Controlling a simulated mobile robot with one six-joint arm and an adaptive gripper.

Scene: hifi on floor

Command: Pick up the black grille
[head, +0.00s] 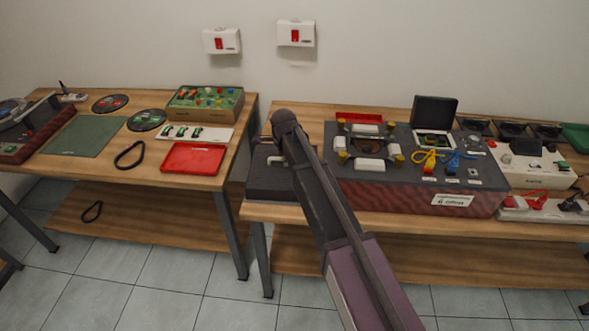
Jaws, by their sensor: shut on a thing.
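My arm reaches up from the bottom right of the head view to a rounded dark joint over the gap between the two tables. My gripper does not show. I cannot tell what it holds. I cannot single out the black grille with certainty. Several flat dark square pieces (512,129) lie in a row at the back right of the right table, too small to make out well. A black square panel (435,112) stands upright at the back of the large dark console (467,203).
A dark foam-like block (268,180) sits at the right table's left end, partly behind my arm. A red tray (193,158), a green board (205,103) and a black belt (129,155) lie on the left table. White power units (540,165) crowd the right side.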

